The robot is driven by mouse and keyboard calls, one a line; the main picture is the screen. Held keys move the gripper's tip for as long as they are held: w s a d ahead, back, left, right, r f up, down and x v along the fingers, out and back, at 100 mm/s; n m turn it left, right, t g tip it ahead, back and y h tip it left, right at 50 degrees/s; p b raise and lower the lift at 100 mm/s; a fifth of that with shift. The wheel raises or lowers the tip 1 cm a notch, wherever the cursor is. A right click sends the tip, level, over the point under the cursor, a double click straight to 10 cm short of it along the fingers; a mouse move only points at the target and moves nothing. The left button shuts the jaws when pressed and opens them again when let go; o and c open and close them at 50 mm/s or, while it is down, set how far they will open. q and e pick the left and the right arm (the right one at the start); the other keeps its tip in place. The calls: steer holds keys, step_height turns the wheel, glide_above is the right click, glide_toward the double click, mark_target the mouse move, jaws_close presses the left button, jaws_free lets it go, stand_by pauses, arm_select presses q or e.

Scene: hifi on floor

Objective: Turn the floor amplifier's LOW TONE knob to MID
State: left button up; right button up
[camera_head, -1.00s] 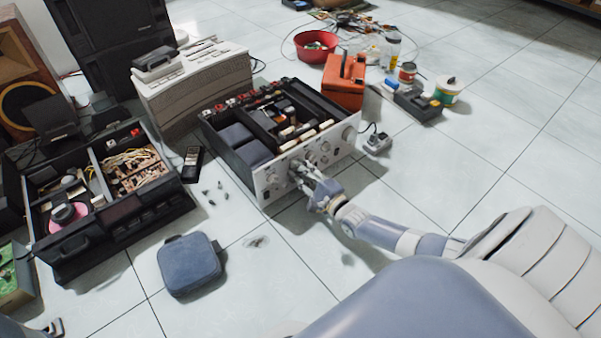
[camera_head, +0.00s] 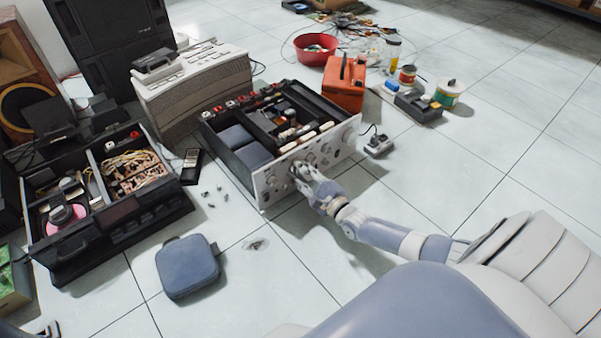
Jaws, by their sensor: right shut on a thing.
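The floor amplifier (camera_head: 268,186) is an open-topped chassis with a silver front panel that carries several knobs. It sits on the tiles in the middle of the view. My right gripper (camera_head: 298,171) is at the left-middle part of this panel, shut on a knob there. The gripper hides that knob, so I cannot read its label or setting. Other knobs (camera_head: 326,148) show to the right of the gripper. At the bottom left edge, a small part of my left gripper (camera_head: 50,329) shows; its jaws are mostly cut off.
An open black case (camera_head: 120,222) with parts stands left of the amplifier. A blue pouch (camera_head: 187,267) lies in front. A dark handheld device (camera_head: 192,166) and small loose parts lie between. An orange toolbox (camera_head: 344,85) stands behind right.

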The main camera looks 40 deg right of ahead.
steer(key=o, duration=1.1)
steer(key=shift+s, duration=0.1)
steer(key=s, duration=0.7)
steer(key=s+d, duration=0.1)
steer(key=s, duration=0.3)
steer(key=shift+s, duration=0.35)
